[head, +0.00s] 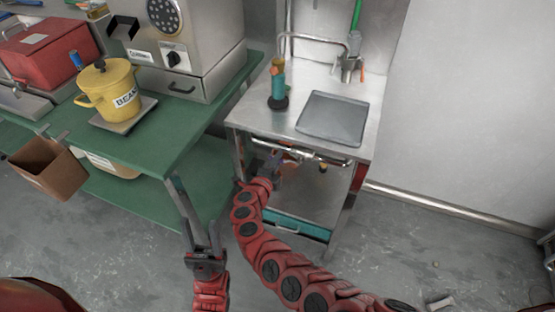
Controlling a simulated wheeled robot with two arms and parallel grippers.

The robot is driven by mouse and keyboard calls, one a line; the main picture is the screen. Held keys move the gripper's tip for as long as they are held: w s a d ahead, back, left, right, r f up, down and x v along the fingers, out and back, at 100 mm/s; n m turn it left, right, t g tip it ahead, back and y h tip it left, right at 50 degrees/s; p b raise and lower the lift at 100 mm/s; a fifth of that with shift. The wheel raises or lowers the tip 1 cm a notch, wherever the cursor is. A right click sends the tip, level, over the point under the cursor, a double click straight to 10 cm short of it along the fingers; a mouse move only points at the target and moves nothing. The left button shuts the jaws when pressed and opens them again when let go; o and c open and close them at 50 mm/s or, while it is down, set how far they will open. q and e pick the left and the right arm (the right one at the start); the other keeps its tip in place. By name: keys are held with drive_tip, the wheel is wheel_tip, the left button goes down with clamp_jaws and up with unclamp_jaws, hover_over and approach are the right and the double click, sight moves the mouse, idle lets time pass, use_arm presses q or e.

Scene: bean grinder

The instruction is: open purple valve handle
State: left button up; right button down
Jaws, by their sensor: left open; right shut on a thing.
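My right gripper (274,163) reaches under the front of the steel sink counter. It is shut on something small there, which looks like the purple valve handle. The handle is mostly hidden by the gripper and the counter's shadow, so its angle cannot be told. Orange parts (291,157) show just beside the fingers. My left gripper (200,238) is open and empty, low in front of the green bench's leg and well apart from the sink.
A steel rail (300,150) runs along the sink's front edge, just above my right gripper. A grey tray (333,118) and a teal bottle (278,82) are on the counter. The green bench (150,150) holds a yellow pot (108,88). The floor at right is mostly clear.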

idle(0.3)
drive_tip(key=c, duration=0.8)
unclamp_jaws()
drive_tip(key=shift+f, duration=0.1)
drive_tip(key=shift+c, duration=0.2)
